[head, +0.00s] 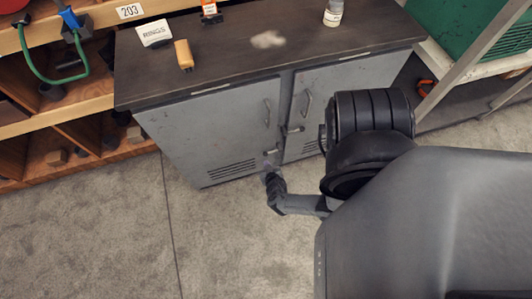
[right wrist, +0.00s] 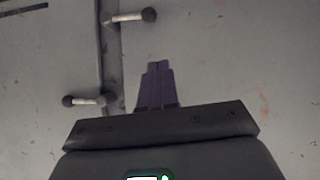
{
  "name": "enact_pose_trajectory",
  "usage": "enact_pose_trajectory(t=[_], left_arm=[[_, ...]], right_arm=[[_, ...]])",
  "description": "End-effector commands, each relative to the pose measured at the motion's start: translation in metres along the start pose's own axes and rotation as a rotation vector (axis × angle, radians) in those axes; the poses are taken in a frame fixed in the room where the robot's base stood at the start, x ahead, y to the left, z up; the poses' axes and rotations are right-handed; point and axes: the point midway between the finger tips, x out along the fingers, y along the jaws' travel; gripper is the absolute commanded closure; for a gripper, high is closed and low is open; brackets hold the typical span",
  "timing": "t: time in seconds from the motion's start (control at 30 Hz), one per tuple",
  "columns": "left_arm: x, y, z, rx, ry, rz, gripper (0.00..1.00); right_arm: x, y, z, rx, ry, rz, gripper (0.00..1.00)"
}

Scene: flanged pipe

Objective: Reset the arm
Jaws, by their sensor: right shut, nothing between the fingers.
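My right arm reaches in from the right in the head view. Its gripper (head: 270,167) is in front of the lower part of the grey cabinet (head: 215,125). In the right wrist view the two dark purple fingers of the right gripper (right wrist: 157,68) lie side by side, shut and empty. They point at the grey cabinet doors (right wrist: 220,60). One door handle (right wrist: 130,17) is above the fingertips, and another small handle (right wrist: 85,100) is to their left; the fingers hold neither. My left gripper is in neither view.
The cabinet's dark top holds a RINGS box (head: 155,33), a yellow-orange block (head: 184,55) and a white bottle (head: 333,13). A wooden shelf (head: 95,105) stands at left, and a green machine (head: 470,35) at upper right. The concrete floor (head: 90,230) is clear at lower left.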

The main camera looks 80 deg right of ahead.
Motion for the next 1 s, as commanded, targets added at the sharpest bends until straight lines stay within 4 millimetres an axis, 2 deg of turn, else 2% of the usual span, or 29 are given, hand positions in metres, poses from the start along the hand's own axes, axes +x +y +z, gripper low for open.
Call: enact_pose_trajectory(t=[0.17,0.63,0.73,0.83,0.87,1.0], left_arm=[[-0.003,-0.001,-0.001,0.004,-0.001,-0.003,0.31],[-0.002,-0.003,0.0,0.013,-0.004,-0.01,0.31],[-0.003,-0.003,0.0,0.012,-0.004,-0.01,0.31],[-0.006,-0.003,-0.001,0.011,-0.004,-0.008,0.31],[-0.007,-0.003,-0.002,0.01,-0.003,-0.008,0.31],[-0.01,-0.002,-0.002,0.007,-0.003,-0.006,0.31]], right_arm=[[-0.007,0.0,0.0,-0.001,0.001,0.001,1.0],[-0.007,0.001,0.001,-0.002,0.0,0.002,1.0],[-0.008,0.011,0.003,-0.013,-0.003,0.009,1.0],[-0.008,0.034,0.002,-0.056,0.002,0.013,1.0],[-0.007,0.035,-0.008,-0.066,0.023,-0.002,1.0],[-0.011,-0.002,-0.061,-0.056,0.093,-0.129,1.0]])
